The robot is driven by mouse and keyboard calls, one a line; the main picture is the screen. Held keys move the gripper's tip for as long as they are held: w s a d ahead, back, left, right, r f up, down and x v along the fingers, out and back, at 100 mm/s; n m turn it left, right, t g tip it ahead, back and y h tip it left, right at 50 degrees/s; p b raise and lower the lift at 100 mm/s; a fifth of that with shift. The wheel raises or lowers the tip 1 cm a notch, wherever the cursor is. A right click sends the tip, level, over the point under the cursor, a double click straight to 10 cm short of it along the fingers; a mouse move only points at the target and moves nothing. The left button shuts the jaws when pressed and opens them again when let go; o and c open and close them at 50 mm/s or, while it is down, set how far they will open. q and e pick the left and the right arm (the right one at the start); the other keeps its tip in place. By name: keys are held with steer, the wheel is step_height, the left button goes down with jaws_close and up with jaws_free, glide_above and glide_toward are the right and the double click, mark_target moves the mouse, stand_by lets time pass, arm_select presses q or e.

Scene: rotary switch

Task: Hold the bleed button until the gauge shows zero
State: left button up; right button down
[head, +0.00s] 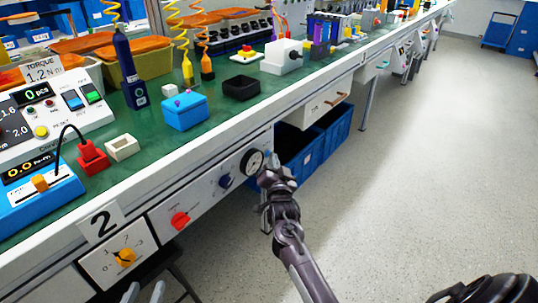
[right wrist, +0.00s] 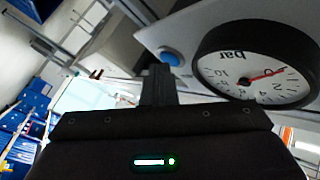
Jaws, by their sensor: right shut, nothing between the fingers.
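A round black-rimmed gauge (head: 252,162) is on the white panel under the bench front. Its white "bar" dial and red needle show close up in the right wrist view (right wrist: 258,75). I cannot surely read the needle's value. My right gripper (head: 272,178) is shut and empty, just below and right of the gauge. In the right wrist view its dark fingers (right wrist: 158,84) end near the blue button; I cannot tell whether they touch. My left gripper is not seen.
A red knob (head: 180,220) and a yellow rotary switch (head: 125,257) are on panels further left. Blue bins (head: 305,157) stand under the bench behind my right gripper. Tools and boxes cover the green bench top (head: 190,145).

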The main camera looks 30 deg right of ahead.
steer(key=shift+s+d+p, duration=0.3)
steer(key=shift+s+p, duration=0.2)
steer(key=shift+s, duration=0.25)
steer(key=s+p, duration=0.1)
steer(key=s+d+p, duration=0.1)
steer(key=s, duration=0.1)
steer(key=s+d+p, duration=0.1)
steer(key=shift+s, duration=0.3)
